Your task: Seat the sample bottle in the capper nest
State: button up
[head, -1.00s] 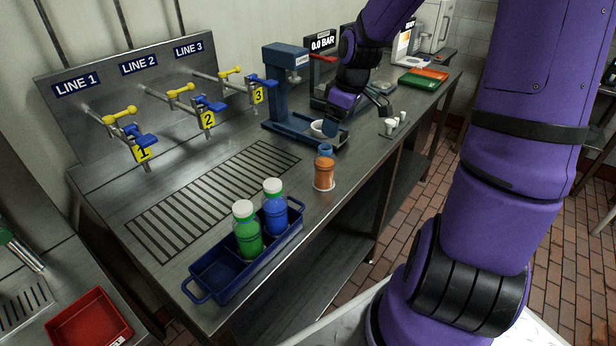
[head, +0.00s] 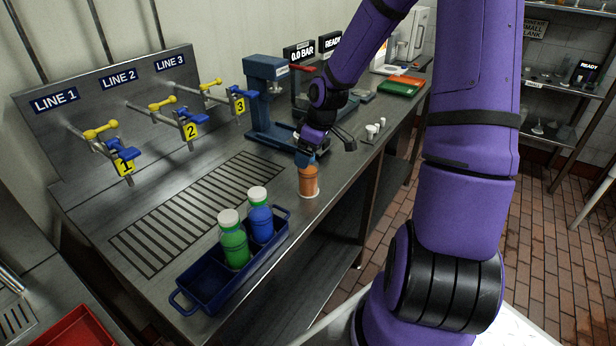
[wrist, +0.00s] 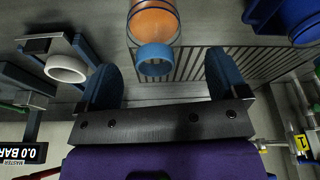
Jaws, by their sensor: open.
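An orange bottle (head: 308,182) with an open blue neck stands upright on the bench, right of the tray. It also shows in the wrist view (wrist: 155,18), its blue neck ring lying between the fingers as seen there. The capper seems to be the blue stand (head: 265,95) behind my gripper. Its white ring-shaped nest (wrist: 66,68) shows empty at left in the wrist view; my gripper hides it in the head view.
A blue tray (head: 190,297) holds a green bottle (head: 233,240) and a blue bottle (head: 260,216), both white-capped. Small white caps (head: 372,129) stand near the bench's right edge. Valves line the back panel (head: 75,85). A slotted drain (head: 180,215) lies clear between.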

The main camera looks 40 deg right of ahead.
aim_at(308, 174)
jog(key=x, duration=0.4)
jog(key=shift+w+d+f, duration=0.1)
jog(key=shift+d, duration=0.15)
jog(key=c, duration=1.4)
